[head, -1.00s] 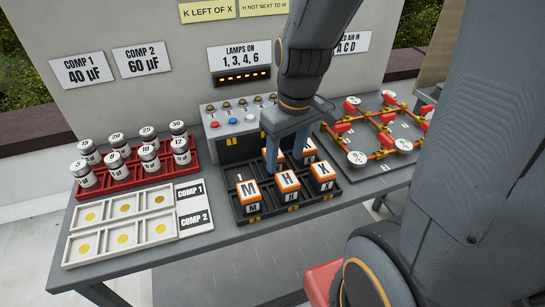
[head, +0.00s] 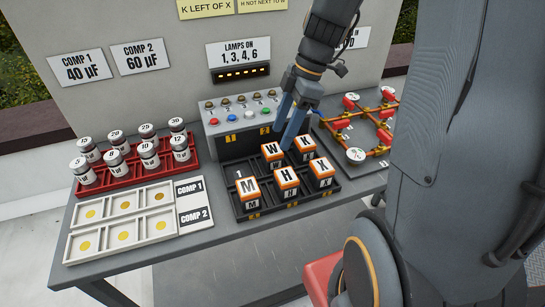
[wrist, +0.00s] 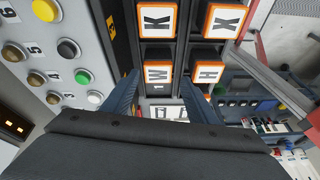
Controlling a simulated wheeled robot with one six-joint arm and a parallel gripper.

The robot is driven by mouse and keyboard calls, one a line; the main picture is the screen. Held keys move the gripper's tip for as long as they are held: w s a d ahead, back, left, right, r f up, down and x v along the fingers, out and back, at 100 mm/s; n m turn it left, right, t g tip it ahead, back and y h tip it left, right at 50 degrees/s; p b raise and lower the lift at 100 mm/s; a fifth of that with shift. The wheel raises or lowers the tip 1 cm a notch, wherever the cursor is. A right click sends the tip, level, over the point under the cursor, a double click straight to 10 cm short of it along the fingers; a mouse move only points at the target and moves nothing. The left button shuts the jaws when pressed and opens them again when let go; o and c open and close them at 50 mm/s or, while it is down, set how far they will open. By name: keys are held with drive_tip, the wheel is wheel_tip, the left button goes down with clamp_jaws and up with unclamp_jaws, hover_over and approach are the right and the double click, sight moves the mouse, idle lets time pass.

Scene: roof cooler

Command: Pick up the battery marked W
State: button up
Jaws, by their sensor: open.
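The battery marked W (head: 272,151) is an orange-edged block with a white top. It stands in the back row of a black tray (head: 262,209), left of the battery marked K (head: 304,144). My gripper (head: 283,139) is open and empty, its blue-grey fingers pointing down and slanted beside W's right and back in the head view. In the wrist view, W (wrist: 159,75) shows between the two fingertips of my gripper (wrist: 158,80). I cannot tell whether the fingertips are above W or level with its sides.
Batteries M (head: 250,187), H (head: 287,180) and X (head: 322,170) stand in the tray's front row. A grey button box (head: 225,142) is close behind the tray. A red rack of capacitors (head: 125,183) is left; a valve-and-pipe board (head: 340,132) is right.

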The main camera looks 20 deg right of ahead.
sight(273, 148)
drive_tip(key=shift+n, duration=0.9)
drive_tip(key=shift+a+p+x, duration=0.1)
drive_tip(key=shift+p+x, duration=0.5)
drive_tip(key=shift+x, duration=1.25)
drive_tip(key=shift+a+p+x, duration=0.15)
drive_tip(key=shift+p+x, duration=0.45)
drive_tip(key=shift+x, duration=1.25)
drive_tip(key=shift+w+r, duration=0.1)
drive_tip(key=shift+w, duration=0.1)
drive_tip(key=shift+y, duration=0.3)
drive_tip(key=shift+c, duration=0.4)
drive_tip(key=c, duration=1)
drive_tip(key=shift+r, duration=0.1)
